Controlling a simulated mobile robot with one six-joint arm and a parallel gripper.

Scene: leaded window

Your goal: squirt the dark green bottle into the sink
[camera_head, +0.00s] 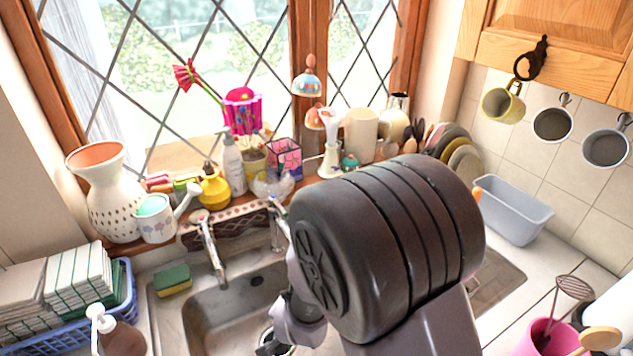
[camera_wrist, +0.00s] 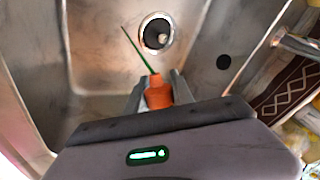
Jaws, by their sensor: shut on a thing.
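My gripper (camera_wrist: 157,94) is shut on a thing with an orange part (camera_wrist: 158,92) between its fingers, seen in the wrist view. A thin dark green line (camera_wrist: 136,48) runs from the orange part up and left over the sink; I cannot tell if it is a spout or a stream. I take this thing to be the dark green bottle, though its body is hidden. The steel sink (camera_head: 215,315) lies below, with its drain (camera_wrist: 157,33) just beyond the orange part. In the head view my gripper (camera_head: 272,345) is over the sink, mostly hidden by my arm.
Taps (camera_head: 210,245) stand at the sink's back edge. A sponge (camera_head: 173,279) and a brown pump bottle (camera_head: 121,335) are on the left, next to a blue dish rack (camera_head: 122,300). The sill behind is crowded. A grey tub (camera_head: 515,212) stands at right.

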